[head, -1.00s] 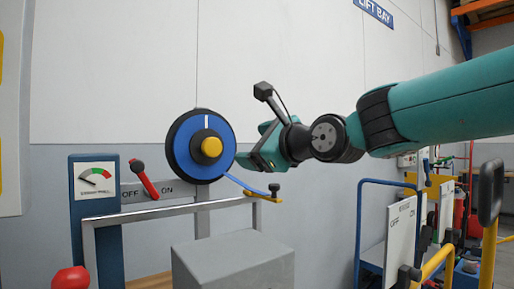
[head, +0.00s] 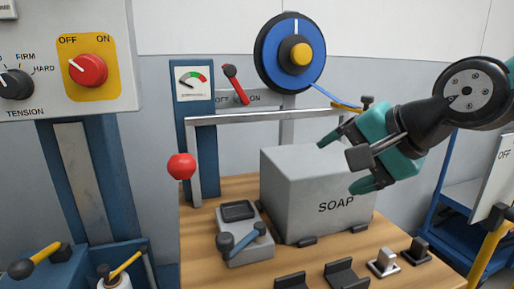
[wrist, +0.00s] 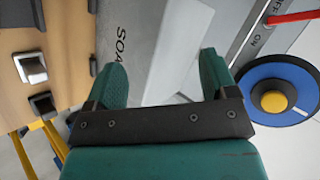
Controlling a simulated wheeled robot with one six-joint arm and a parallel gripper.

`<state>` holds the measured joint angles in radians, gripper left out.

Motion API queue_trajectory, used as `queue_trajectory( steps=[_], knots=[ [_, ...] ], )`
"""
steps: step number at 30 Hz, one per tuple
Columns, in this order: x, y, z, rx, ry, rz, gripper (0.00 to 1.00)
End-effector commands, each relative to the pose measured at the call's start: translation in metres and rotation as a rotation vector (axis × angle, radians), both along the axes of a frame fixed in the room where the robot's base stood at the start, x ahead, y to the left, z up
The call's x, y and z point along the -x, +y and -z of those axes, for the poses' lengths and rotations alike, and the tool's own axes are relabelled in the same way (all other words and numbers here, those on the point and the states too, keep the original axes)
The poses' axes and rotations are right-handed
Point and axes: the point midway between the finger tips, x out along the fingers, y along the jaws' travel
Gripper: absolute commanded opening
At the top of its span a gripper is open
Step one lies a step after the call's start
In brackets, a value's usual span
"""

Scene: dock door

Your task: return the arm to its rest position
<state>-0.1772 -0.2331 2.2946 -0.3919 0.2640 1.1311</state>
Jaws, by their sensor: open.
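My teal gripper (head: 340,166) is in front of the upper right part of the grey SOAP box (head: 290,185) in the head view. Its two fingers are spread, with nothing between them. The wrist view shows both fingers of my gripper (wrist: 163,68) apart, with the SOAP box (wrist: 140,30) beyond them. My arm reaches in from the right edge of the head view. The rest of the arm is out of frame.
The wooden bench (head: 215,190) holds a small grey lever unit (head: 240,235) and black brackets (head: 345,275). A metal rail (head: 255,117) runs behind the box. A blue cart (head: 470,190) stands at the right.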

Motion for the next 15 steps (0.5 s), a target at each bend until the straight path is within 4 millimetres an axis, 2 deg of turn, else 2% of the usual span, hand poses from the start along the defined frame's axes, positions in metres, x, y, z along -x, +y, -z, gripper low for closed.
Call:
queue_trajectory(
  steps=[1, 3, 6, 12, 14, 15],
  knots=[
    [0.021, 0.002, 0.018, 0.105, 0.011, -0.126, 0.79],
    [0.048, 0.003, 0.04, 0.241, 0.017, -0.32, 0.79],
    [0.084, 0.001, 0.064, 0.383, 0.019, -0.579, 0.79],
    [0.145, -0.007, 0.096, 0.543, 0.008, -1.034, 0.79],
    [0.163, -0.011, 0.103, 0.571, 0.001, -1.166, 0.79],
    [0.171, -0.011, 0.101, 0.582, -0.005, -1.234, 0.79]
  ],
)
